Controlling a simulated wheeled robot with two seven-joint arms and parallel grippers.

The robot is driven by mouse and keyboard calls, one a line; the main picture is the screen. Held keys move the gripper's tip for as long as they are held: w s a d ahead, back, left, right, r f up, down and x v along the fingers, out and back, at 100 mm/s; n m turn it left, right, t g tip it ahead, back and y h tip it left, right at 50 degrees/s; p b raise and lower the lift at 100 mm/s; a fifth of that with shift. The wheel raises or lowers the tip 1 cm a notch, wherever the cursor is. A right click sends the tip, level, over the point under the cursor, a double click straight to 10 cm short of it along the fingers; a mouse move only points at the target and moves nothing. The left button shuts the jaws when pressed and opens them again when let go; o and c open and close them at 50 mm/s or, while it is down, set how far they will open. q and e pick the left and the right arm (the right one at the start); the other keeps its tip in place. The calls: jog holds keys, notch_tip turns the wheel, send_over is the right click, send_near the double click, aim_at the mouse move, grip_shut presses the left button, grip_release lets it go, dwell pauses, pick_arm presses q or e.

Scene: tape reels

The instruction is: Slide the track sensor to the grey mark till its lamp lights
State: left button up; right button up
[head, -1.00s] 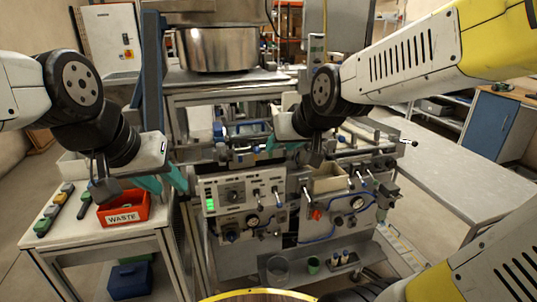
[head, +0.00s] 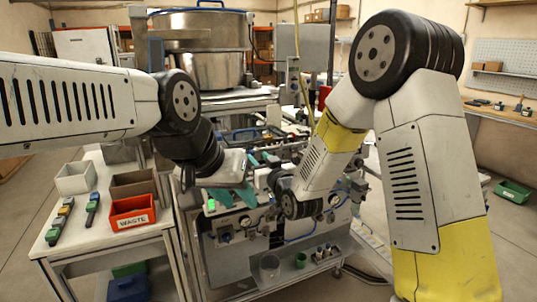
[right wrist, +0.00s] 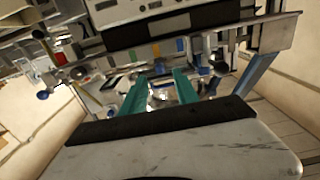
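I cannot pick out the track sensor, its lamp or the grey mark with certainty on the crowded machine (head: 228,262). My right gripper (head: 262,158) is over the machine's upper deck, its teal fingers partly hidden by my arm. In the right wrist view the two teal fingers of that gripper (right wrist: 160,84) stand apart. A small pale, shiny part (right wrist: 161,97) shows between them; I cannot tell whether they touch it. My left gripper (head: 243,194) is lower, in front of the machine's panel, with teal fingers; its gap is unclear.
A side table at left holds a red WASTE bin (head: 132,214), a brown bin (head: 133,183), a white bin (head: 77,178) and dark strips with coloured blocks (head: 60,222). A large metal bowl (head: 203,62) stands behind.

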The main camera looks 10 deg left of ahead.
aim_at(253, 152)
jog(key=x, duration=0.6)
jog(key=shift+w+a, duration=0.15)
jog(key=shift+c, duration=0.3)
grip_shut()
dwell(1.0)
